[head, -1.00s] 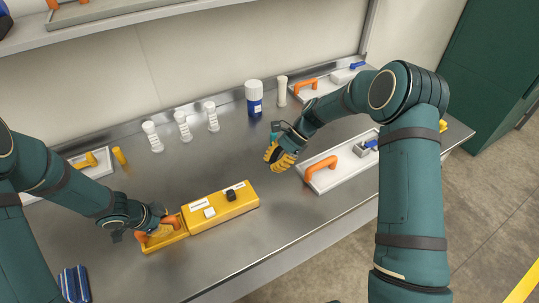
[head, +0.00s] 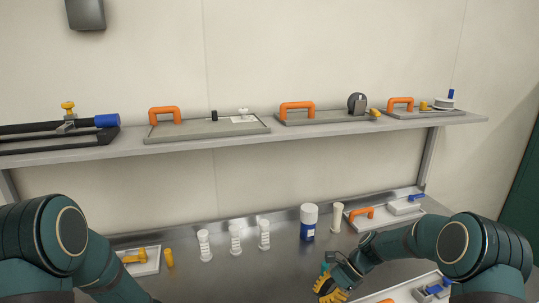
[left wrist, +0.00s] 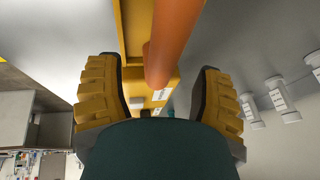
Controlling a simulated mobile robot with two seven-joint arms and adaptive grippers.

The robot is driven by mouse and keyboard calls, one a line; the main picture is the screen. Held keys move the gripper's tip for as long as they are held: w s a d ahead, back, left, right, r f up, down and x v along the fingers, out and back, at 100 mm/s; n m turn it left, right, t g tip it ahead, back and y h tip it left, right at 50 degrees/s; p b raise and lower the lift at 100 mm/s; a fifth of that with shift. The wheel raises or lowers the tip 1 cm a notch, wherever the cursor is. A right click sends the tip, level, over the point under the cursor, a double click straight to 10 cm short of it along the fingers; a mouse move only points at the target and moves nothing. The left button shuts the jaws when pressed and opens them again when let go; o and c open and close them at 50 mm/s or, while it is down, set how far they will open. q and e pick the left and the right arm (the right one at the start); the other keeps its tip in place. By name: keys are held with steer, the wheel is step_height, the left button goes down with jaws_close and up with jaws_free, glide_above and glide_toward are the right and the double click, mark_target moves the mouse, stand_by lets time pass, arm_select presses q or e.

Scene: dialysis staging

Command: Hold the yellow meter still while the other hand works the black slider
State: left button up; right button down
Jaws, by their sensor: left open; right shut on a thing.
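The yellow meter (left wrist: 135,40) shows in the left wrist view, with its orange handle (left wrist: 172,45) running between the fingers of my left gripper (left wrist: 154,68). Those fingers are open, one on each side of the handle, with gaps to it. Past the handle, part of the meter with a pale piece on it shows. I cannot clearly make out the black slider. The meter is out of the head view now. My right gripper (head: 329,288) is at the bottom edge of the head view, over the bench. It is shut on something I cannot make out.
White vials (head: 235,240) and a blue-and-white bottle (head: 309,222) stand at the back of the bench. A white tray with an orange handle (head: 362,213) lies at back right. A shelf (head: 300,133) with several handled trays runs above. Bare bench lies left of my right gripper.

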arm_select(q)
steer(key=p+v, duration=0.5)
steer(key=v, duration=0.1)
stand_by(0.6)
steer(key=shift+s+r, duration=0.1)
